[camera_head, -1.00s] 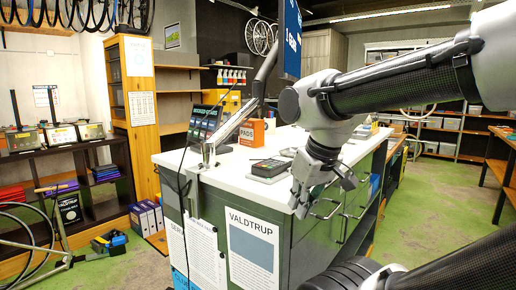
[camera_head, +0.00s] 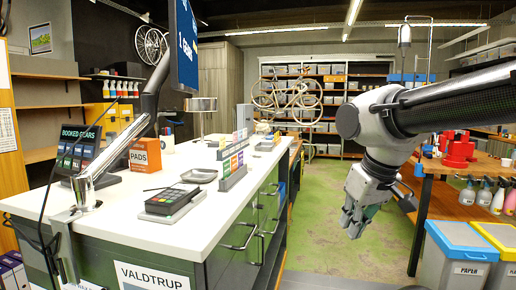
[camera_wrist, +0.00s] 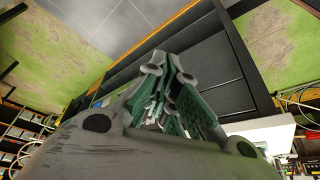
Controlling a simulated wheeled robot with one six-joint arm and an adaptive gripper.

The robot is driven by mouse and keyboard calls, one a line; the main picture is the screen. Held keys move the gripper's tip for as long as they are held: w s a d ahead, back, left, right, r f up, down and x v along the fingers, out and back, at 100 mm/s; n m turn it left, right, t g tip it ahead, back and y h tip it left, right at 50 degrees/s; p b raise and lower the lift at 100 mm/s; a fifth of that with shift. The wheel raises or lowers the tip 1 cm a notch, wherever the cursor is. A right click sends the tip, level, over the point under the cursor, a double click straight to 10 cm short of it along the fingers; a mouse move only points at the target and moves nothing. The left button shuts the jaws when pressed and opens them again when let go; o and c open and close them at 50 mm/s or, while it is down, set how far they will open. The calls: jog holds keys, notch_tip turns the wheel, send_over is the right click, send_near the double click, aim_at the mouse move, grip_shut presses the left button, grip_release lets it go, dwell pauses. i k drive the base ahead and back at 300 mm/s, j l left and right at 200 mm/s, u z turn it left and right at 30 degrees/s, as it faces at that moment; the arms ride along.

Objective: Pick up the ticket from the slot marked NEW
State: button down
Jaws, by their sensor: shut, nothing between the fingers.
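My gripper (camera_head: 352,228) hangs shut and empty at the right in the head view, pointing down over the green floor, apart from the counter. Its fingers (camera_wrist: 168,80) also fill the middle of the wrist view. A small rack with coloured labels (camera_head: 231,165) stands on the white counter (camera_head: 165,232), left of my gripper. A smaller labelled holder (camera_head: 240,137) is behind it. I cannot read a NEW mark on either, and I cannot make out a ticket for certain.
A card terminal (camera_head: 170,200), a small dish (camera_head: 199,176) and an orange PADS box (camera_head: 145,155) are on the counter. The aisle floor (camera_head: 318,215) between is clear.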

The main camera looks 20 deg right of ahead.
aim_at(221, 140)
jog(key=i+l, duration=0.25)
jog(key=l, duration=0.15)
jog(key=i+l, duration=0.5)
jog(key=l, duration=0.25)
jog(key=i+l, duration=0.25)
jog(key=l, duration=0.15)
jog(key=i+l+u, duration=0.1)
jog(key=i+l, duration=0.35)
jog(key=l, duration=0.3)
jog(key=i+l, duration=0.25)
jog(key=l, duration=0.15)
jog(key=i+l, duration=0.25)
jog(key=l, duration=0.15)
